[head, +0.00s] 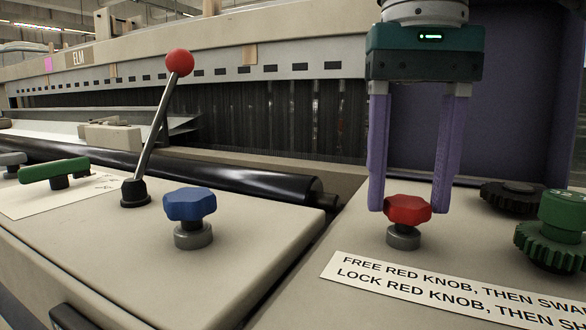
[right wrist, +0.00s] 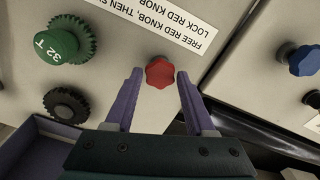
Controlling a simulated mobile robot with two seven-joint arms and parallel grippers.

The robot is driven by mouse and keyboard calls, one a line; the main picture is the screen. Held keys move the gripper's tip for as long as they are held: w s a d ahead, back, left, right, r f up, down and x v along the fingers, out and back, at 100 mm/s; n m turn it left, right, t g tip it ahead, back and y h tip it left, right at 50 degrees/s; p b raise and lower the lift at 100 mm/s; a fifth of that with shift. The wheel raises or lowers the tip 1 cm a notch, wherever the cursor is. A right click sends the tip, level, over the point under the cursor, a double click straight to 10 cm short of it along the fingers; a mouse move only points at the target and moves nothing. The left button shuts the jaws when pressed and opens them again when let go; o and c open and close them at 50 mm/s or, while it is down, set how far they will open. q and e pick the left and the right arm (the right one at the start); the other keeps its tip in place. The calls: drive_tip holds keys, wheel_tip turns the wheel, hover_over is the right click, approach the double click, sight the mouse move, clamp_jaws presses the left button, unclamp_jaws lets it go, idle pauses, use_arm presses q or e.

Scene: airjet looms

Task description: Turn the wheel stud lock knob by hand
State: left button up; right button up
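The wheel stud lock knob looks to be the red lobed knob (head: 407,209) on a grey stem, on the right panel beside a label naming a red knob. It also shows in the right wrist view (right wrist: 160,72). My right gripper (head: 408,210) points down over it, open, with one purple finger on each side of the knob. In the right wrist view the fingertips (right wrist: 160,75) flank the knob with a small gap at each side; I cannot tell whether either touches. My left gripper is not in view.
A printed label (head: 450,290) lies in front of the knob. A green gear (head: 560,235) and a dark gear (head: 513,196) stand to its right. On the left panel are a blue knob (head: 190,205), a red-balled lever (head: 179,63) and a green handle (head: 55,170).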

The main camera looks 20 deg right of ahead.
drive_tip(key=shift+o, duration=1.4)
wheel_tip(320, 180, up, 6)
drive_tip(key=p, duration=0.5)
drive_tip(key=shift+r, duration=0.1)
